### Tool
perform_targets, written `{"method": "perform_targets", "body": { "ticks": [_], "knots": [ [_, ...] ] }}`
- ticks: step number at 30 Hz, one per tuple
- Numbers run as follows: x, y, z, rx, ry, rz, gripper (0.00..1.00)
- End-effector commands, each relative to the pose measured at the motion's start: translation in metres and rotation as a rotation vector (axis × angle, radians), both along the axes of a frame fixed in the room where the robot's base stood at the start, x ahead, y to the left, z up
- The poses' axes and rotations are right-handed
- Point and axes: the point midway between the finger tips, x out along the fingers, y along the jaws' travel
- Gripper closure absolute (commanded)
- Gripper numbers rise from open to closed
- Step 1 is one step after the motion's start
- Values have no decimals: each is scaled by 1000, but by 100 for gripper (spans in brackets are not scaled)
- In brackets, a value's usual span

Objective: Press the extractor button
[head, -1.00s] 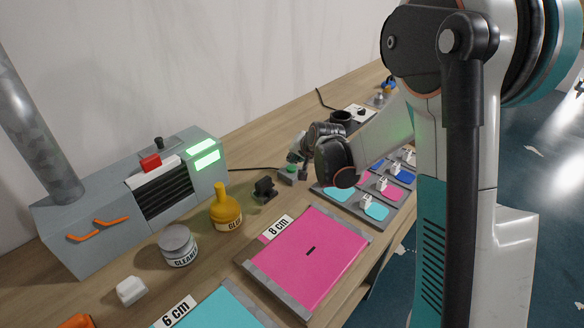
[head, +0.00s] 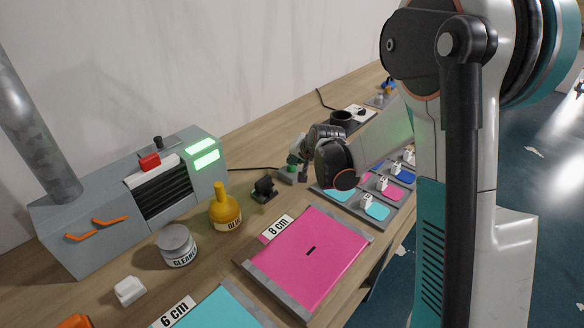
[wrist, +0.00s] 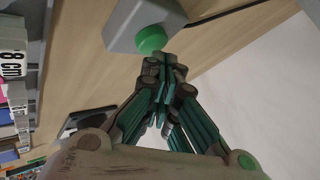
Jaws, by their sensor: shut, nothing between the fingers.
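The extractor button is a green dome on a small grey box (head: 287,175) with a cable, standing on the wooden bench in the head view. In the wrist view the green button (wrist: 151,40) sits on its grey box (wrist: 128,18) just beyond my fingertips. My gripper (wrist: 162,62) is shut and empty, its fingertips right by the button's edge. I cannot tell whether they touch it.
A grey machine (head: 60,225) with lit green panels and a pipe stands at left. A pink sheet (head: 320,262) lies in front; coloured trays (head: 377,211) lie at right.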

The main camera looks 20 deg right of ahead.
Motion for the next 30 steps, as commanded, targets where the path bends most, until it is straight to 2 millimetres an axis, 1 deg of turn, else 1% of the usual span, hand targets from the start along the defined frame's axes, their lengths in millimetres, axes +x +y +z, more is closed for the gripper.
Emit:
{"method": "perform_targets", "body": {
  "ticks": [23, 30],
  "knots": [
    [0, 0, -9, 0, 0, 0, 100],
    [0, 0, -6, 0, 0, 0, 100]
  ]
}}
